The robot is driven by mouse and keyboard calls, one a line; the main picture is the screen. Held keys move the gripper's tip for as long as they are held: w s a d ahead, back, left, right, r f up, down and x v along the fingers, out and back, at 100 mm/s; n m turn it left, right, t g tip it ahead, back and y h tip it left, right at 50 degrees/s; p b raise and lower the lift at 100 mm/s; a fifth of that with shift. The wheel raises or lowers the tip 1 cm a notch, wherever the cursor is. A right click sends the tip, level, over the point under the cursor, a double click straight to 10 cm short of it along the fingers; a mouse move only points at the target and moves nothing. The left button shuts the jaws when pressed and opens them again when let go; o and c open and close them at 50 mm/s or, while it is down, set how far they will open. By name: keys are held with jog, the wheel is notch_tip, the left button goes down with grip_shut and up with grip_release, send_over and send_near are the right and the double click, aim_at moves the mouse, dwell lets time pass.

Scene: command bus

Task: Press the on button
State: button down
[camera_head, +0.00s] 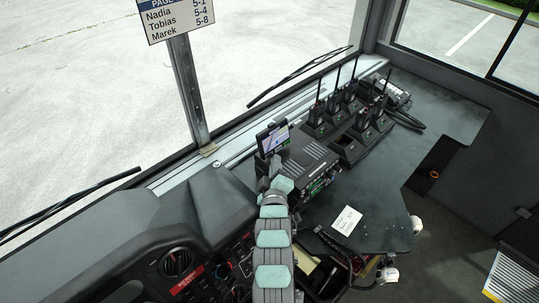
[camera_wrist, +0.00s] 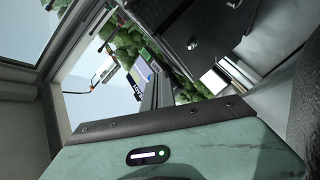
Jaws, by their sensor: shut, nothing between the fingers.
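My arm with its teal covers comes up from the bottom in the head view. Its narrow grey end, my gripper (camera_head: 275,167), is at the left side of a black radio-like unit (camera_head: 307,156) on the console; it looks shut and empty. Small green lights and controls (camera_head: 322,182) show on the unit's front. A small screen (camera_head: 272,138) stands at its back left. I cannot make out which control is the on button; my arm may hide it. In the wrist view a teal housing with a lit white-and-green strip fills the bottom, and no fingertips are clear.
Several handheld radios with antennas (camera_head: 348,103) stand in a charger right of the unit. A white note (camera_head: 347,220) lies on the dark counter (camera_head: 385,205). The dashboard (camera_head: 180,225) is at left, the windscreen behind.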

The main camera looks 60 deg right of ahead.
jog(key=shift+s+a+r+p, duration=0.15)
jog(key=shift+s+r+p, duration=0.05)
jog(key=shift+s, duration=0.3)
jog(key=shift+s+a+r+p, duration=0.1)
jog(key=shift+s+r+p, duration=0.1)
jog(key=shift+s, duration=0.3)
jog(key=shift+s+a+r, duration=0.2)
jog(key=shift+s+a, duration=0.05)
jog(key=shift+s, duration=0.45)
jog(key=shift+s+a+r, duration=0.15)
jog(key=shift+s+a, duration=0.05)
jog(key=shift+s, duration=0.5)
